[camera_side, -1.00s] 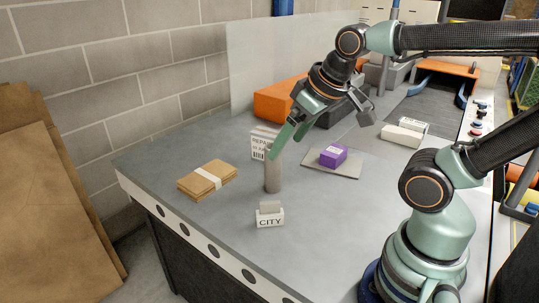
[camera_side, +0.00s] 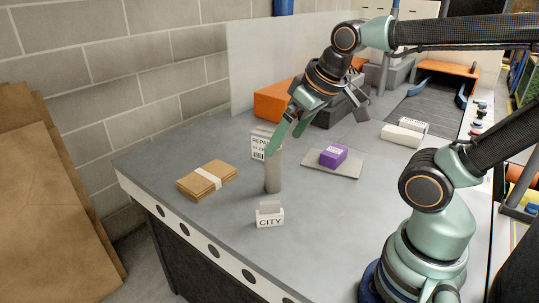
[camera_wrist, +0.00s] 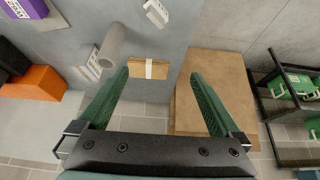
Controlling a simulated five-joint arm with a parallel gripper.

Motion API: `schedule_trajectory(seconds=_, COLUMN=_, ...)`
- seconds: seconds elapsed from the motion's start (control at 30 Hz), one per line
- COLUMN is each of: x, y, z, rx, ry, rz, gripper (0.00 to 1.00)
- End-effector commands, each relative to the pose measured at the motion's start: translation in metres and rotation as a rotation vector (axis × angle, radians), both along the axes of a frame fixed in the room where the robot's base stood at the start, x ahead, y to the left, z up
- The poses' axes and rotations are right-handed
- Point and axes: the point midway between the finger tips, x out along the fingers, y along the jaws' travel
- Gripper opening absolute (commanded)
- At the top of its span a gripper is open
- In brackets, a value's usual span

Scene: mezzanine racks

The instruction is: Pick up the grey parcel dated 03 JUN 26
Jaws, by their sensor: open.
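I can read no 03 JUN 26 date on any parcel. A dark grey box (camera_side: 340,108) lies beside an orange box (camera_side: 272,103) at the back; both show at the left of the wrist view, the dark grey one here (camera_wrist: 12,58). A plain grey cylinder (camera_side: 272,174) stands upright mid-table, also in the wrist view (camera_wrist: 110,48). I cannot tell which of these is the named parcel.
A purple box (camera_side: 333,157) sits on a grey mat (camera_side: 350,171). A banded brown bundle (camera_side: 206,181) lies left of the cylinder. A CITY sign (camera_side: 269,217) stands in front, a REPAIR sign (camera_side: 262,142) behind. White boxes (camera_side: 402,136) lie at right.

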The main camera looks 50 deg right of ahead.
Motion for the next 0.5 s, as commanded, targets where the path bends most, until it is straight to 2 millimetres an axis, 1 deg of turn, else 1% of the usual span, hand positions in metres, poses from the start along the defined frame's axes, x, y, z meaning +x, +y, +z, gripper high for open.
schedule_trajectory(seconds=0.17, x=0.036, y=-0.021, z=0.012, rx=-0.022, ry=0.023, rz=-0.019, gripper=1.00)
schedule_trajectory(seconds=0.27, x=0.063, y=-0.039, z=0.017, rx=-0.038, ry=0.035, rz=-0.027, gripper=1.00)
schedule_trajectory(seconds=0.37, x=0.090, y=-0.058, z=0.019, rx=-0.053, ry=0.048, rz=-0.034, gripper=1.00)
schedule_trajectory(seconds=0.5, x=0.127, y=-0.090, z=0.013, rx=-0.072, ry=0.069, rz=-0.046, gripper=1.00)
